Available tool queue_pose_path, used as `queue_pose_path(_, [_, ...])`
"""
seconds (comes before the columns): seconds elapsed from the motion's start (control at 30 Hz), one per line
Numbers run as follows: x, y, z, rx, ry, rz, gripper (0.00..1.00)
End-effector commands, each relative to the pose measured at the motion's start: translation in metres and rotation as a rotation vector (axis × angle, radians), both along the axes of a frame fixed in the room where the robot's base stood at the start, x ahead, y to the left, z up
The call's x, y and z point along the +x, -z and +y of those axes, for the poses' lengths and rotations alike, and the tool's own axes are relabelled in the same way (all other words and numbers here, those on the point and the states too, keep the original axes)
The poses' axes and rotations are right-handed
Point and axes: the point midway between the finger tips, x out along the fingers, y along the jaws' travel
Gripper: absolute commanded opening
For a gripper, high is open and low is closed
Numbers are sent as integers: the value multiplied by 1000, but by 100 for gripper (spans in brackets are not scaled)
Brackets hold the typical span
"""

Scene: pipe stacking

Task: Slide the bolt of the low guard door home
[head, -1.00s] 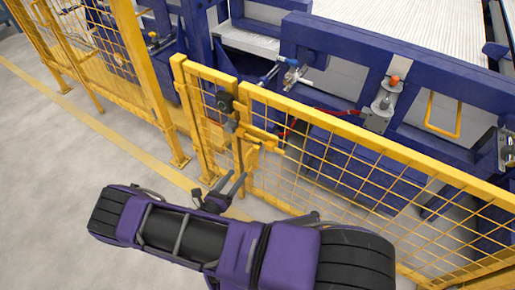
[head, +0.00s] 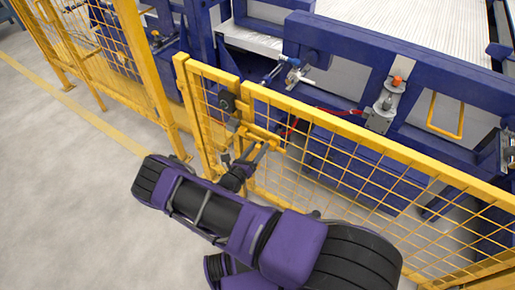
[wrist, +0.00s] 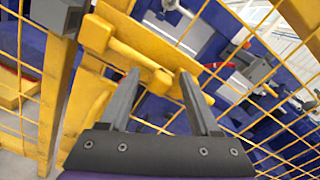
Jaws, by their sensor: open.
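The low yellow mesh guard has a narrow panel (head: 207,110) at the left and a long panel (head: 370,165) at the right. I cannot tell which panel is the door. The yellow bolt (head: 262,134) sits at the joint between them, below a black latch box (head: 227,102). In the wrist view the bolt (wrist: 132,58) is a slanting yellow rod with a rounded end. My gripper (head: 252,147) is open at the bolt. In the wrist view its two grey fingers (wrist: 159,74) stand either side of the rod's end. I cannot tell whether they touch it.
Blue machinery (head: 340,45) with a white slatted bed stands close behind the guard. A taller yellow fence (head: 125,60) stands at the left. A red hose (head: 335,112) runs behind the mesh. The grey floor (head: 60,200) in front of the guard is clear at the left.

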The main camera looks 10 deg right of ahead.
Motion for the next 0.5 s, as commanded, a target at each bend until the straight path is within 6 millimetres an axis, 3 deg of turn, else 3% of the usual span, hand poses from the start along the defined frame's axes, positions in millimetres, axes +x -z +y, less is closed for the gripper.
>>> queue_pose_path(0.1, [0,0,0,0,0,0,62])
queue_pose_path(0.43, [0,0,1,0,-1,0,2])
queue_pose_path(0.5, [0,0,1,0,-1,0,0])
